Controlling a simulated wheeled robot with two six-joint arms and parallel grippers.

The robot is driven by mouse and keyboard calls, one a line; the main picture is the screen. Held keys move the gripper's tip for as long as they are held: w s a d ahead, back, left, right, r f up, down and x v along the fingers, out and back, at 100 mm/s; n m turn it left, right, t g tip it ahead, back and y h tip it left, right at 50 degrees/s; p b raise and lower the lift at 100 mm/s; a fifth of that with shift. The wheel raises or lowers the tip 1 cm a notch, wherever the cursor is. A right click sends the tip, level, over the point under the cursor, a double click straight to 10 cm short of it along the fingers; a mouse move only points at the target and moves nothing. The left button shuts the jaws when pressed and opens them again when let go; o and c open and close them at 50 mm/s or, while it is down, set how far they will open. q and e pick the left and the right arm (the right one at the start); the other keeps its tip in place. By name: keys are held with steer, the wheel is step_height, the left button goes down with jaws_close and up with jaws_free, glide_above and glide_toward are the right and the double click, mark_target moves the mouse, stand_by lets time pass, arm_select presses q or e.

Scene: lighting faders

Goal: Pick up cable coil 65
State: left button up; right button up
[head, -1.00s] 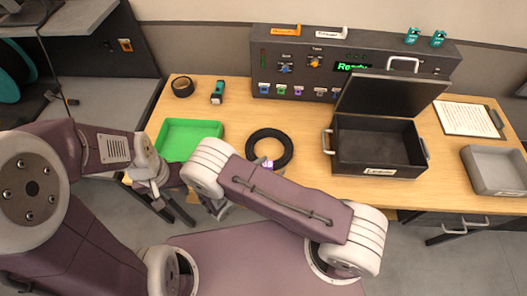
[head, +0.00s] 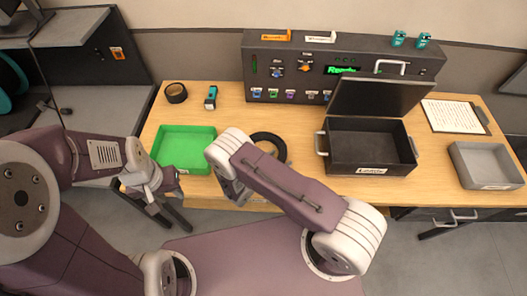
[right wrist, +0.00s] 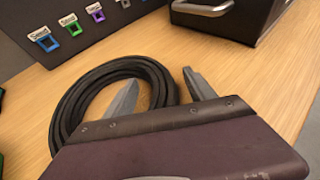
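The cable coil, a black ring (head: 268,140), lies flat on the wooden table, partly covered by my right arm in the head view. In the right wrist view the coil (right wrist: 75,110) shows several stacked loops. My right gripper (right wrist: 160,95) is open there, one finger over the inside of the ring and the other just outside its right side. I cannot tell whether the fingers touch it. No tag number is readable on the coil. My left gripper (head: 160,190) hangs at the table's front left edge, clear of the coil; its finger opening is unclear.
A green tray (head: 193,130) is left of the coil, and an open black case (head: 365,165) is to its right. A control panel (head: 290,85) stands behind. A grey tray (head: 485,165), a clipboard (head: 455,115) and a black tape roll (head: 176,93) also lie on the table.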

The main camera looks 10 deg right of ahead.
jaws_close()
steer(key=shift+r, duration=0.5)
step_height(320, 180, up, 3)
steer(key=shift+r, duration=0.1)
steer(key=s+d+r+b, duration=0.1)
steer(key=s+d+r, duration=0.5)
steer(key=d, duration=0.3)
steer(key=shift+s+d+r, duration=0.3)
steer(key=shift+s+r, duration=0.05)
steer(key=shift+r, duration=0.1)
